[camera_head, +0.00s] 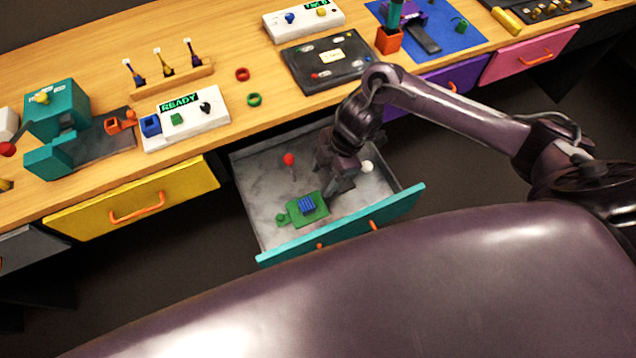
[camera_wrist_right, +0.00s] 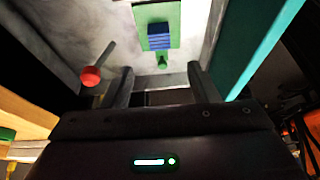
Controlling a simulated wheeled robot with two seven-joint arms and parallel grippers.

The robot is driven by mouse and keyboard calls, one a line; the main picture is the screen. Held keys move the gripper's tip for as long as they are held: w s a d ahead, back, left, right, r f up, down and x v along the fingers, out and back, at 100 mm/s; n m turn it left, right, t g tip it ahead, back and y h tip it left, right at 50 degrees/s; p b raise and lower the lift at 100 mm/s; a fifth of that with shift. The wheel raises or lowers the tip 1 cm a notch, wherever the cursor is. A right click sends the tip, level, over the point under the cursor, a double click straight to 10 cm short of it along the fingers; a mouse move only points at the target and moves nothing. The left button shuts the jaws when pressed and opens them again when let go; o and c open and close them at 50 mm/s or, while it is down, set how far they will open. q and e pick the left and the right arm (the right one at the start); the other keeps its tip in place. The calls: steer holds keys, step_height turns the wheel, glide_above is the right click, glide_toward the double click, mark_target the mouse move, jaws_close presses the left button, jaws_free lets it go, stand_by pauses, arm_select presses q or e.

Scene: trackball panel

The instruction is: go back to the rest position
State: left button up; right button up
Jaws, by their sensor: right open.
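My right gripper (camera_head: 342,186) reaches down into the open teal-fronted drawer (camera_head: 409,202). In the right wrist view its two fingers (camera_wrist_right: 165,84) stand apart with nothing between them. A green plate with a blue ribbed block (camera_head: 307,205) lies on the drawer floor to the left of the gripper; the block also shows ahead of the fingers in the right wrist view (camera_wrist_right: 159,36). A red-headed piece (camera_head: 289,159) and a white ball (camera_head: 367,166) are also in the drawer. My left gripper is not in view.
The wooden desk (camera_head: 240,65) carries a READY panel (camera_head: 186,120), a dark panel (camera_head: 328,62) and a teal machine (camera_head: 58,113). The yellow drawer (camera_head: 135,198), purple drawer (camera_head: 440,82) and pink drawer (camera_head: 530,55) look shut. Drawer walls surround my right gripper.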

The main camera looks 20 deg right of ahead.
steer(key=shift+d+r, duration=0.1)
steer(key=shift+r, duration=0.15)
stand_by(0.4)
